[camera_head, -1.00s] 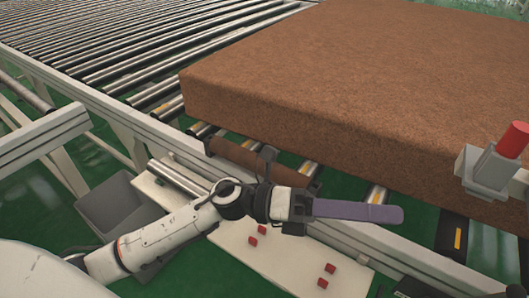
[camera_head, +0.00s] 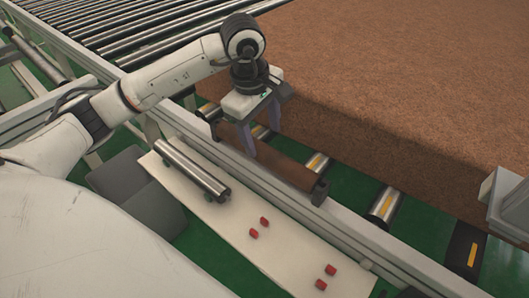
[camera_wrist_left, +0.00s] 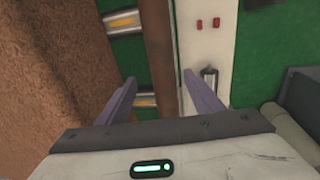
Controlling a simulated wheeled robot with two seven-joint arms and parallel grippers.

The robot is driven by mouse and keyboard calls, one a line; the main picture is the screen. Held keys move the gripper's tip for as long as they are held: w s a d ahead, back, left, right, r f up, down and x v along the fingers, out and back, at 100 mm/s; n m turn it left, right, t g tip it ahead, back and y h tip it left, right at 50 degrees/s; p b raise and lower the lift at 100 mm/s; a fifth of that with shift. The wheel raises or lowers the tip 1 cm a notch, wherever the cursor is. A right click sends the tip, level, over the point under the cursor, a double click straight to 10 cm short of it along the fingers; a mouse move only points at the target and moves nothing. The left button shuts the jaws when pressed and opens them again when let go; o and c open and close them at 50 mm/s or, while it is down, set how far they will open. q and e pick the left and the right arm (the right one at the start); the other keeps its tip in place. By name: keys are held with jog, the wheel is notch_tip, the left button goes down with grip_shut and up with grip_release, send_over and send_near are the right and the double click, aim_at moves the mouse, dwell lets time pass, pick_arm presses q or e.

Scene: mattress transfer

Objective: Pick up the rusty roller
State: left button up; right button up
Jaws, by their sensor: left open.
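The rusty roller (camera_head: 288,171) is brown and lies along the near side of the conveyor, below the edge of the big brown mattress (camera_head: 400,90). My left gripper (camera_head: 262,132) is open above the roller's left part, pointing down, with its purple fingers apart. In the left wrist view the rusty roller (camera_wrist_left: 158,45) runs between the two open fingers (camera_wrist_left: 160,82); I cannot tell how far the tips are above it. A shiny steel roller (camera_head: 192,170) lies on the white shelf (camera_head: 225,215).
Several small red blocks (camera_head: 253,233) sit on the white shelf. A grey bin (camera_head: 130,190) stands left of it. The conveyor's white side rail (camera_head: 255,180) runs along the near side of the rusty roller. A grey fixture (camera_head: 508,205) stands at the right edge.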

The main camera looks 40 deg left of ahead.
aim_at(264, 148)
pick_arm(q)
notch_tip(264, 148, down, 4)
jog(key=shift+w+f, duration=0.1)
jog(key=shift+f, duration=0.1)
jog(key=shift+w+f, duration=0.2)
jog(key=shift+f, duration=0.4)
jog(key=shift+r, duration=0.1)
grip_shut()
